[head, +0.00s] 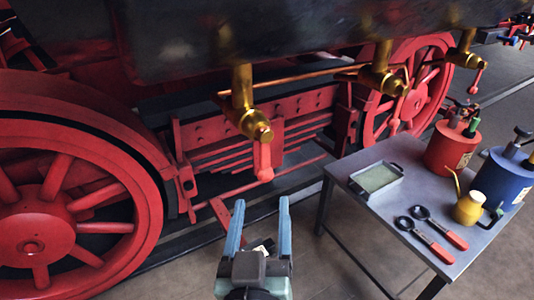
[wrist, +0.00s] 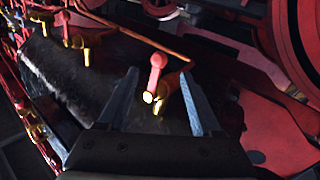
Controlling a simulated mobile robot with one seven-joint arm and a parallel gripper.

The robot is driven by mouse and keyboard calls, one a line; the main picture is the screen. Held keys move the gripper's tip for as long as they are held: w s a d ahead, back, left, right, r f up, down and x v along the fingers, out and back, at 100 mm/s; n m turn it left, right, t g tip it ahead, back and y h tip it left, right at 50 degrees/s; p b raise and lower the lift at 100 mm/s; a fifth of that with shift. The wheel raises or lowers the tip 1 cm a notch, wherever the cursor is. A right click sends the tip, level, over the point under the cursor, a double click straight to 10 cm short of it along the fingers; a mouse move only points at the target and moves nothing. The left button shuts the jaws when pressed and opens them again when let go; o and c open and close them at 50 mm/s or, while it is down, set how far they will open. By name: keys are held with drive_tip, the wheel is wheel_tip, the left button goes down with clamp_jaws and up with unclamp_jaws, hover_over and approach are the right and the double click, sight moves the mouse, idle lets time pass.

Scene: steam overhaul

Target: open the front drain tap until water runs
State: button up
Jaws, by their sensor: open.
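Three brass drain taps with red levers hang under a dark tank in the head view: a near tap (head: 243,95), a middle tap (head: 382,80) and a far tap (head: 464,57). I cannot tell which is called front. The near tap's red lever (head: 263,163) hangs straight down; no water shows below it. My gripper (head: 261,203) is open and empty, its blue fingers pointing up just below this lever in the head view. In the wrist view, a red lever (wrist: 157,66) and its brass tap (wrist: 166,86) appear between the open fingertips, with no visible contact.
A large red wheel (head: 70,215) stands at left, another (head: 412,85) behind. A grey table (head: 355,207) at right holds a tray (head: 377,180), a red can (head: 452,148), a blue can (head: 497,177), a yellow oiler (head: 467,209) and two red-handled tools (head: 428,235).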

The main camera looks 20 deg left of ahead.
sight(266, 163)
drive_tip(key=x, duration=1.1)
drive_tip(key=shift+w+a, duration=0.15)
drive_tip(key=shift+w, duration=0.15)
clamp_jaws()
idle(1.0)
